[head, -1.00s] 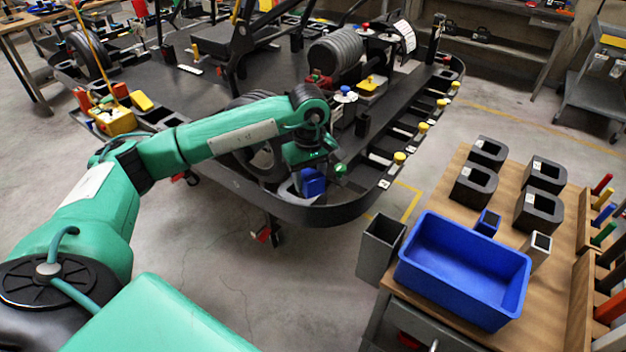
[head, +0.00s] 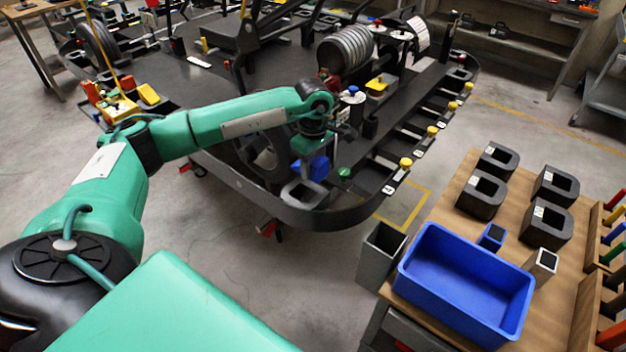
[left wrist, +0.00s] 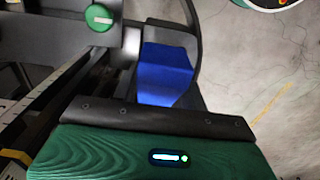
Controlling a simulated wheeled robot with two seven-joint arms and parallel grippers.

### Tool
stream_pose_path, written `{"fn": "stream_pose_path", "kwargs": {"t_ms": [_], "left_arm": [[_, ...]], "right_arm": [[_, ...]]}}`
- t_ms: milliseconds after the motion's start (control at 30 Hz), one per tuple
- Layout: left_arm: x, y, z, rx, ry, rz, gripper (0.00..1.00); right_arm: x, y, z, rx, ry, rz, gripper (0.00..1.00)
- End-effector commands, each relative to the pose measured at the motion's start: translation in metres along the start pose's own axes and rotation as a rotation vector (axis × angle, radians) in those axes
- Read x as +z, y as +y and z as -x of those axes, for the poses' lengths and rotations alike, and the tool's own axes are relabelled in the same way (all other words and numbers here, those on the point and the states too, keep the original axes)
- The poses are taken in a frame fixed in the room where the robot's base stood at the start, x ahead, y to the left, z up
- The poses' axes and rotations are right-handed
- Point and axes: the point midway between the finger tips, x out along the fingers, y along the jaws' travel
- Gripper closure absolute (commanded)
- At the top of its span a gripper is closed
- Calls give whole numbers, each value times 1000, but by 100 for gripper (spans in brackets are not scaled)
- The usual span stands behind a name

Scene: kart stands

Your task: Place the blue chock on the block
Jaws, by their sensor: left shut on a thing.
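The blue chock (head: 316,168) hangs in my left gripper (head: 314,158) at the front rim of the dark kart stand. The gripper is shut on it; the fingertips are mostly hidden behind the arm and the chock. A grey block-like piece with a dark top (head: 303,191) sits on the stand just below and in front of the chock. I cannot tell whether the two touch. In the left wrist view, the chock (left wrist: 165,72) shows beyond the gripper's dark edge, over the stand's curved rim. My right gripper is not in view.
A green knob (head: 344,174) stands close right of the chock. Yellow knobs (head: 406,163) line the stand's right edge. A wooden table (head: 560,280) at right holds a blue bin (head: 430,300) and several dark blocks (head: 482,194). The floor between is clear.

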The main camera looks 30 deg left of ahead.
Motion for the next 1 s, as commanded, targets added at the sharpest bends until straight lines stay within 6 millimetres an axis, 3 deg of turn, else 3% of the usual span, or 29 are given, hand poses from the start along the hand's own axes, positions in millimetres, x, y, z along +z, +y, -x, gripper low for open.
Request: {"fn": "stream_pose_path", "kwargs": {"t_ms": [100, 267, 567, 933, 967, 1000], "left_arm": [[0, 0, -18, -2, 0, 1, 82], [0, 0, -29, 0, -1, 0, 82], [0, 0, -67, -1, 0, 0, 82], [0, 0, -74, 2, 0, -1, 82], [0, 0, -73, 1, 0, -1, 53], [0, 0, -73, 1, 0, -1, 45]], "right_arm": [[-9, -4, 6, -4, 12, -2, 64], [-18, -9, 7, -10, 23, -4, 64], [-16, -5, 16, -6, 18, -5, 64], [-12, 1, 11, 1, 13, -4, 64], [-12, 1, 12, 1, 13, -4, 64], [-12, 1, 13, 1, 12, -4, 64]]}}
